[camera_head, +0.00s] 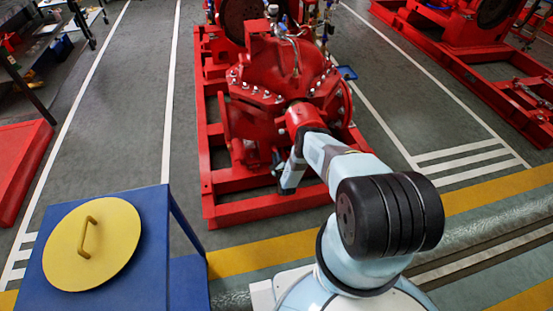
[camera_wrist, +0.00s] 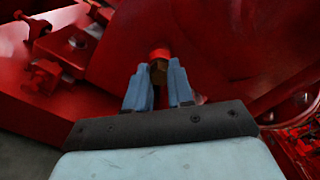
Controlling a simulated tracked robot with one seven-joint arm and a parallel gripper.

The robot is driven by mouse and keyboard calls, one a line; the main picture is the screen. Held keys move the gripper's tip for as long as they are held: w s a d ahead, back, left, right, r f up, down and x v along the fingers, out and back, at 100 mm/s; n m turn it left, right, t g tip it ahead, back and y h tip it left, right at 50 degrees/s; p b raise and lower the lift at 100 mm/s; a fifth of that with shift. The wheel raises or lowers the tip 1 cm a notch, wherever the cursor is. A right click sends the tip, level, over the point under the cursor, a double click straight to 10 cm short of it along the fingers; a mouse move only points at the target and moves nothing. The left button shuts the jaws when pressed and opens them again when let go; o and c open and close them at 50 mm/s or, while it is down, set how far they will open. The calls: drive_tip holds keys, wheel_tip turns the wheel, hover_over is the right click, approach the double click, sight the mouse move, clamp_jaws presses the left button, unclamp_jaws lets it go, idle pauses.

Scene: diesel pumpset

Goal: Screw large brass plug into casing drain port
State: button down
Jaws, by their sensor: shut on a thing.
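In the wrist view my gripper (camera_wrist: 158,82) has its two blue-grey fingers closed on a small brownish brass plug (camera_wrist: 158,70). The plug's far end meets a bright red round boss (camera_wrist: 160,54) on the pump casing, where the drain port appears to be. The threads and the port opening are hidden, so I cannot tell how deep the plug sits. In the head view the red pump casing (camera_head: 262,72) stands on its frame. My arm reaches to its near lower side, and my gripper (camera_head: 277,162) is small and partly hidden there.
The red base frame (camera_head: 270,208) surrounds the pump's lower side, close to my arm. A blue stand (camera_head: 185,225) with a yellow round lid (camera_head: 93,243) is at the lower left. In the wrist view, red frame parts with bolts (camera_wrist: 77,42) lie to the left.

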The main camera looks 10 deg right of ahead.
drive_tip(key=m, duration=1)
drive_tip(key=shift+d+r, duration=0.1)
drive_tip(key=c, duration=1.1)
unclamp_jaws()
drive_tip(key=shift+n, duration=11.9)
